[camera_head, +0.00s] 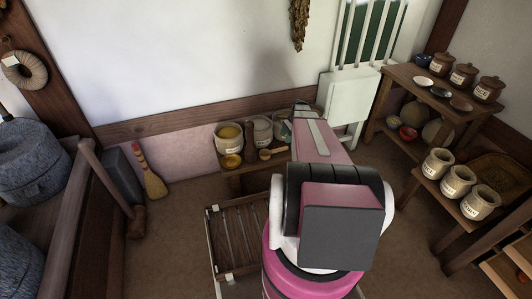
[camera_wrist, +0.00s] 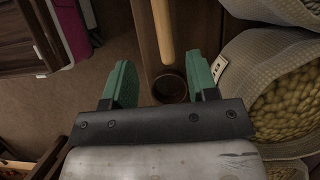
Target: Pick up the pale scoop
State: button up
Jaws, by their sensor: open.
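In the wrist view a pale wooden scoop handle (camera_wrist: 164,32) runs up out of the frame, with a round brown cup (camera_wrist: 170,88) at its near end. My gripper (camera_wrist: 161,82) has its two green fingers apart, one on each side of the cup. Nothing is held between them. I cannot tell how far the fingertips are above the bench. In the head view a pale scoop (camera_head: 278,151) lies on the low wooden bench (camera_head: 236,180), partly beside my arm. My gripper is hidden behind my arm there.
Labelled pots (camera_head: 228,137) stand along the back of the bench; a grain-filled one (camera_wrist: 290,100) is close to the right finger. A slatted crate (camera_head: 236,240) stands on the floor in front, and a shelf (camera_head: 400,78) at the right.

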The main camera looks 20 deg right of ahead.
aim_at(278, 149)
jog(key=x, duration=0.5)
jog(key=shift+w+a+x, duration=0.1)
jog(key=shift+a+x, duration=0.1)
jog(key=shift+x, duration=1.1)
jog(key=shift+w+a+x, duration=0.1)
jog(key=shift+a+x, duration=0.05)
jog(key=shift+x, duration=1.15)
jog(key=shift+r, duration=0.15)
grip_shut()
